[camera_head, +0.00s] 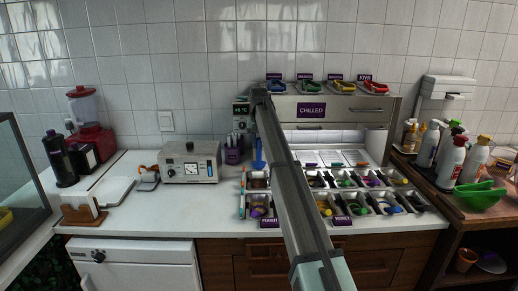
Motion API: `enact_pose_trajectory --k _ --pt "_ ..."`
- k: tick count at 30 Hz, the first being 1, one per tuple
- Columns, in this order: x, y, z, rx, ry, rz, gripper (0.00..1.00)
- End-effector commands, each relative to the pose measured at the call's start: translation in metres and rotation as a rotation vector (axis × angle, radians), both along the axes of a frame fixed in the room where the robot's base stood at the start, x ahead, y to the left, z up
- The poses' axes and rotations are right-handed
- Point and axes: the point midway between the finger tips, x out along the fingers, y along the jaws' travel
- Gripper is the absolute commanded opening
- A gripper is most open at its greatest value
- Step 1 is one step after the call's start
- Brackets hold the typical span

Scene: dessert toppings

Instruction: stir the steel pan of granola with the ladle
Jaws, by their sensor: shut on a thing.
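Small steel pans of toppings stand in rows on the counter below the chilled cabinet. A pan with brown contents (258,184) is at the left end of the back row; I cannot tell whether it holds granola. A blue upright utensil (258,157) shows just behind it, left of my arm; I cannot tell whether it is the ladle or whether it touches the pan. My arm runs from the bottom edge up to the left end of the cabinet and covers part of the pans. My gripper cannot be made out.
The chilled cabinet (378,108) stands behind the pans, with colourful trays on top. A grey appliance with a dial (189,163) is left of the pans. Bottles (452,163) and a green bowl (480,196) are at the right. The white counter (165,212) is mostly clear at front left.

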Motion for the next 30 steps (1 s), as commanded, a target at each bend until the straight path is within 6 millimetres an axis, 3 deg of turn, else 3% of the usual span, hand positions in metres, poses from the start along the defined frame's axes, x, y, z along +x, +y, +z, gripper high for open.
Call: enact_pose_trajectory --k 10,30 --pt "0.003 0.000 0.005 0.004 0.083 0.008 0.00" --pt "0.003 0.000 -0.036 0.003 0.081 0.008 0.00"
